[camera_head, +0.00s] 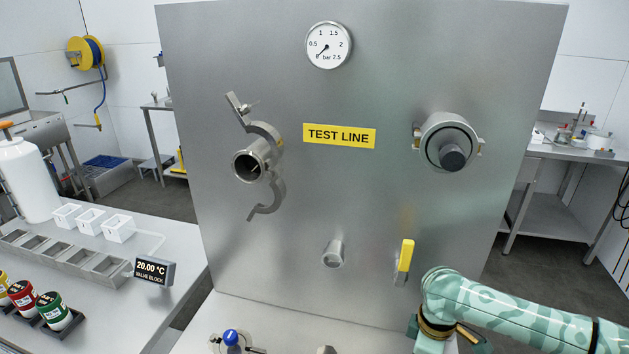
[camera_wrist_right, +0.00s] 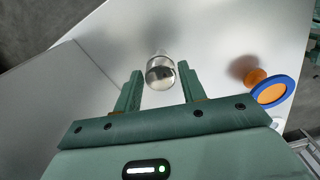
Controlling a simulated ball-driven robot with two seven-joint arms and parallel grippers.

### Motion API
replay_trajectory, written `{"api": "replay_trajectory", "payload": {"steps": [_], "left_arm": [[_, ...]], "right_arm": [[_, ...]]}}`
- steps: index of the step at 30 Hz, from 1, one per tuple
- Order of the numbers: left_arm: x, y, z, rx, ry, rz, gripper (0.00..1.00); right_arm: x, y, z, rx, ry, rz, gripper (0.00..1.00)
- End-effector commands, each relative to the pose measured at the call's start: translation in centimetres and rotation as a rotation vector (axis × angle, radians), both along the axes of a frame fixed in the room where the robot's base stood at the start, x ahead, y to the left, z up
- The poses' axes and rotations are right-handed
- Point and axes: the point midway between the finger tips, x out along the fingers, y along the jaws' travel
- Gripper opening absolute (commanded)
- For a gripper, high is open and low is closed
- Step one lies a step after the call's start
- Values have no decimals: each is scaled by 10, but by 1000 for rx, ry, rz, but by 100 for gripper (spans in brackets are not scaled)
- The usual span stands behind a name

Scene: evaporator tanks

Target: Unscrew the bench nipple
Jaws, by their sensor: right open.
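In the right wrist view a small shiny round metal piece (camera_wrist_right: 161,74), which looks like the bench nipple, stands on the pale bench top. My right gripper (camera_wrist_right: 160,71) is open, with one finger on each side of this piece in the picture. I see a gap on both sides; the height of the fingertips over the bench is unclear. In the head view a small metal piece (camera_head: 326,350) shows at the bottom edge, mostly cut off; it may be the same nipple. My right arm comes in from the right, its fingertips out of frame. My left gripper is not in view.
The steel test line panel (camera_head: 345,205) rises behind the bench, with a gauge (camera_head: 329,45), open clamp (camera_head: 262,165), capped port (camera_head: 447,146), short stub (camera_head: 333,254) and yellow-handled valve (camera_head: 405,258). A blue-and-orange knob-shaped thing (camera_wrist_right: 272,90) is beside the right gripper.

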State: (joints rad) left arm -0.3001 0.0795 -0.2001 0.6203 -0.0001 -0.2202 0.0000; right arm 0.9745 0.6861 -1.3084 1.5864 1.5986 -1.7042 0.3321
Motion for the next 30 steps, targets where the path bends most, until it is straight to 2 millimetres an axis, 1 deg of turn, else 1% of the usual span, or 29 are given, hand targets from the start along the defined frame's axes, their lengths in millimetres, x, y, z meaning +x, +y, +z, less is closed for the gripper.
{"api": "replay_trajectory", "payload": {"steps": [1,12,15,20,23,30], "left_arm": [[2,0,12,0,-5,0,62],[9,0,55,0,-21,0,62],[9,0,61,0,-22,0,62],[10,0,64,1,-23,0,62],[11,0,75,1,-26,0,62],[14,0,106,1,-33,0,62]], "right_arm": [[-1,1,7,0,1,-29,41],[0,1,6,1,0,-260,41],[0,1,4,1,0,-305,41],[0,1,2,0,0,-338,41],[0,1,5,1,1,-384,41],[-1,1,6,0,2,-568,41]]}}
